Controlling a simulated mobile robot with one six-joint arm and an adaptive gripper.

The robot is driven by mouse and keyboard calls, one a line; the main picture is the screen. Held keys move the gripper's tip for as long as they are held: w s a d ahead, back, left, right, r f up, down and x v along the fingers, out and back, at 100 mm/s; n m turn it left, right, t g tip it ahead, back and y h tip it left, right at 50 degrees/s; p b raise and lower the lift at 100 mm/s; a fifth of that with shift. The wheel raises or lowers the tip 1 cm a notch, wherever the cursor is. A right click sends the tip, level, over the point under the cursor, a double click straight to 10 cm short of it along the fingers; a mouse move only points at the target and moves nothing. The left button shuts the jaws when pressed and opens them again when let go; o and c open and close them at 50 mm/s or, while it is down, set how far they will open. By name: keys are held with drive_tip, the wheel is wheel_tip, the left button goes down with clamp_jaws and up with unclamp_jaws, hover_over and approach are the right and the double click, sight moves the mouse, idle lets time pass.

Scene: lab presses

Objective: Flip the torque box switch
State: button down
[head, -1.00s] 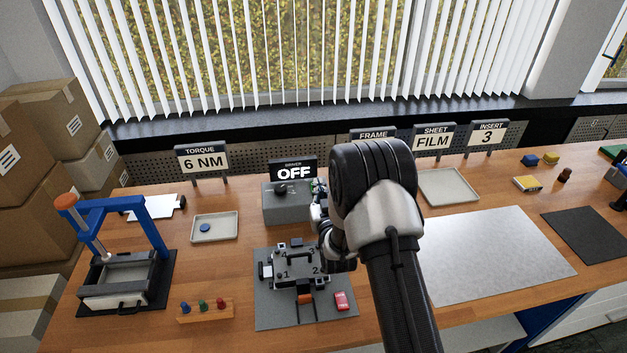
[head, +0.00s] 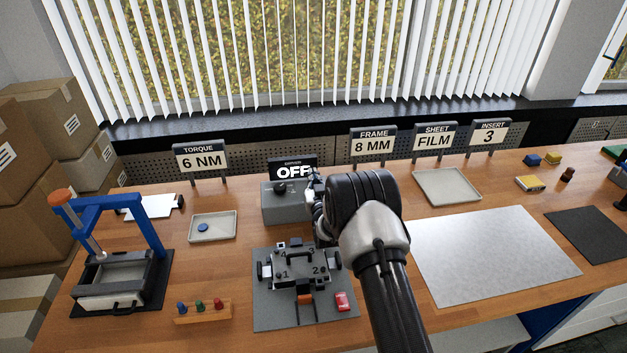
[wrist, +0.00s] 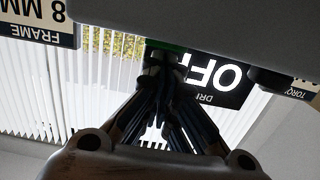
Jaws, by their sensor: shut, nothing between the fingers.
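The torque box (head: 285,205) is a grey box at the back middle of the bench. A black knob (head: 280,187) sits on its top, and a display reading OFF (head: 293,171) stands behind it. My gripper (head: 314,185) is at the box's right end in the head view, partly hidden by my arm. In the wrist view my gripper (wrist: 163,68) is shut and empty, its tips against or just in front of a green and dark part at the edge of the grey box (wrist: 210,25). I cannot tell whether they touch. The switch itself is not clearly visible.
In front of the box is a fixture (head: 300,266) on a grey mat. A blue press (head: 110,250) stands at the left, with a tray (head: 214,236) between. Signs (head: 202,160) line the back. A pale sheet (head: 495,255) lies at right.

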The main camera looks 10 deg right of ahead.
sight(311, 162)
drive_tip(key=shift+w, duration=0.1)
drive_tip(key=shift+w+f+g, duration=0.3)
drive_tip(key=shift+g, duration=0.4)
drive_tip(key=shift+w+f+b, duration=0.15)
drive_tip(key=shift+f+b, duration=0.2)
drive_tip(key=shift+b, duration=0.6)
drive_tip(key=shift+r, duration=0.15)
drive_tip(key=r, duration=0.2)
drive_tip(key=r+p, duration=0.1)
drive_tip(key=r, duration=0.1)
drive_tip(key=shift+w+r, duration=0.2)
drive_tip(key=shift+r, duration=0.05)
drive_tip(key=s+r+p, duration=0.1)
drive_tip(key=s+r, duration=0.2)
drive_tip(key=s, duration=0.6)
drive_tip(key=shift+r+p, duration=0.25)
drive_tip(key=shift+p, duration=0.15)
drive_tip(key=shift+w, duration=0.1)
